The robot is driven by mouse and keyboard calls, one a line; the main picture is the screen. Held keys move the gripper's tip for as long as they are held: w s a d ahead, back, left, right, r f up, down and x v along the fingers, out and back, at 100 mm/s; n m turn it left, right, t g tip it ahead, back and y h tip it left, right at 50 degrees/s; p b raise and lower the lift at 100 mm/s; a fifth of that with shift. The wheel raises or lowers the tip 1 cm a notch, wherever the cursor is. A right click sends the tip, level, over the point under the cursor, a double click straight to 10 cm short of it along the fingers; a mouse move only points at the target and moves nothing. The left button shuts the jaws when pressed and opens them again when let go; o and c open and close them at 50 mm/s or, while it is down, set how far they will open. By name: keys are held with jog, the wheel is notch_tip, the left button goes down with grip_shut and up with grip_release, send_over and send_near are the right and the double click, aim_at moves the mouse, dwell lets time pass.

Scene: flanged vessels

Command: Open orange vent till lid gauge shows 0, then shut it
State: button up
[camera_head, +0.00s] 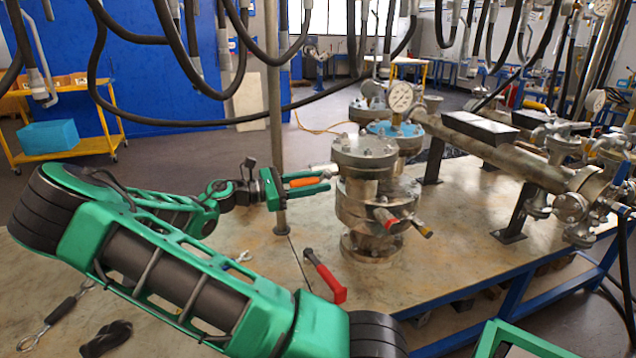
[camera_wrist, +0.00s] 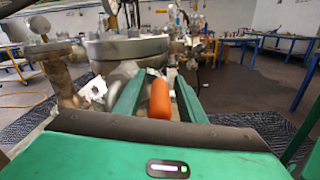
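The orange vent handle (camera_head: 305,182) sticks out to the left from a flanged steel vessel (camera_head: 366,190). My gripper (camera_head: 307,183) is level with it, one finger on each side. In the wrist view the handle (camera_wrist: 160,98) lies between the two green fingers (camera_wrist: 158,95), nearer the right one, with a gap at the left finger. The gripper looks open around the handle. A round white dial gauge (camera_head: 401,97) stands up behind the vessel's lid (camera_head: 365,150); its needle is too small to read. The far end of the handle is partly hidden.
A red-handled tool (camera_head: 325,277) lies on the bench below my gripper. Red and yellow-tipped handles (camera_head: 388,219) stick out low on the vessel's front. A grey post (camera_head: 276,110) stands behind my gripper. Dark hoses hang overhead.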

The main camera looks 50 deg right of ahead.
jog(key=shift+s+d, duration=0.35)
jog(key=shift+d, duration=0.25)
